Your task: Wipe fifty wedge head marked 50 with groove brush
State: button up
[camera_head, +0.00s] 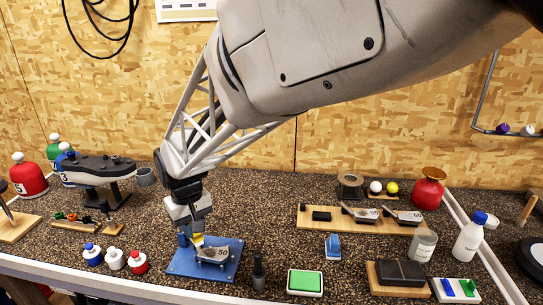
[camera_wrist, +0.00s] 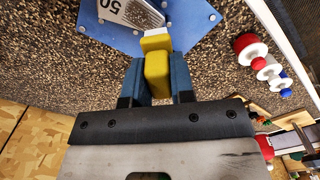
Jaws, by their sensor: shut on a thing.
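The wedge head marked 50 (camera_head: 214,254) lies on a blue plate (camera_head: 228,271) at the front left of the bench. In the wrist view the wedge head (camera_wrist: 128,10) shows its number and grooved face at the top edge, partly cut off. My gripper (camera_head: 190,238) is shut on the groove brush, which has a yellow body (camera_wrist: 157,72) and a white end. The white end (camera_wrist: 155,40) is close to the grooved face; I cannot tell whether it touches. In the head view the brush is a small yellow patch (camera_head: 198,239) beside the wedge head.
White, blue and red capped pots (camera_head: 115,259) stand left of the plate. A dark bottle (camera_head: 259,274) and green pad (camera_head: 305,282) stand to its right. A wooden rack (camera_head: 310,224) with other heads lies behind right.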

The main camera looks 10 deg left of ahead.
aim_at(195, 238)
jog(key=shift+f, duration=1.55)
jog(key=shift+d+f, duration=0.1)
jog(key=shift+f, duration=0.5)
jog(key=shift+d+r, duration=0.55)
jog(key=shift+d+f, duration=0.1)
jog(key=shift+d, duration=0.2)
jog(key=shift+d+f, duration=0.3)
jog(key=shift+d, duration=0.05)
jog(key=shift+d+f, duration=0.1)
jog(key=shift+d, duration=1.7)
jog(key=shift+a, duration=3.15)
jog(key=shift+r, duration=4.1)
